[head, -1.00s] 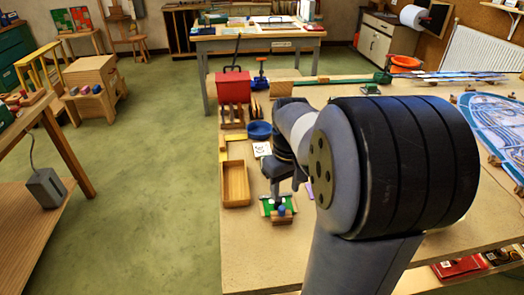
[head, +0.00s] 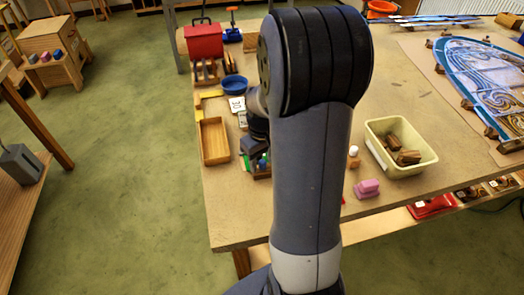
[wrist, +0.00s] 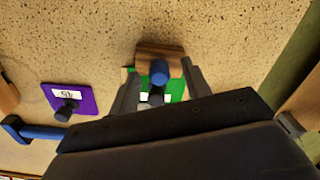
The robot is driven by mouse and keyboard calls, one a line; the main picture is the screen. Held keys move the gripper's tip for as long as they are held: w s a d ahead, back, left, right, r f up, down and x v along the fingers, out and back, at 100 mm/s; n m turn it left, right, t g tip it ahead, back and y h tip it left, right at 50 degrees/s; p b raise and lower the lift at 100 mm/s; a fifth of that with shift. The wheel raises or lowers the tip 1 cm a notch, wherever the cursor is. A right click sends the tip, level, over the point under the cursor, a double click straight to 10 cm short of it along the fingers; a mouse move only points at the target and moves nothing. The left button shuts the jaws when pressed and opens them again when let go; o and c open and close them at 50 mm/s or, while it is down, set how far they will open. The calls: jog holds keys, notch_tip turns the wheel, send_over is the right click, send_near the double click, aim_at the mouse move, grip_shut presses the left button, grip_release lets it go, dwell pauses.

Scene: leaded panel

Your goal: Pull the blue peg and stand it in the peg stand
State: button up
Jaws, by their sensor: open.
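In the wrist view the blue peg (wrist: 160,71) stands out from a small wooden block (wrist: 158,52). A green piece (wrist: 177,88) with white marks and a dark knob lies behind it. My gripper (wrist: 162,78) is open, one finger on each side of the peg, and I see no clear contact. In the head view the wooden block (head: 262,174) and peg (head: 262,163) sit near the table's left edge, and my arm hides most of the gripper. I cannot tell which block is the peg stand. Another small block with a white top (head: 353,158) stands right of my arm.
A purple plate (wrist: 84,97) with a black knob and a blue-handled thing (wrist: 38,132) lie left of the gripper. An empty wooden tray (head: 214,141), a blue bowl (head: 234,84) and a red box (head: 203,40) line the table's left side. A cream bin (head: 400,146) holds brown blocks.

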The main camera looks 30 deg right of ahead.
jog(key=shift+f, duration=0.1)
jog(key=shift+c, duration=0.5)
grip_shut()
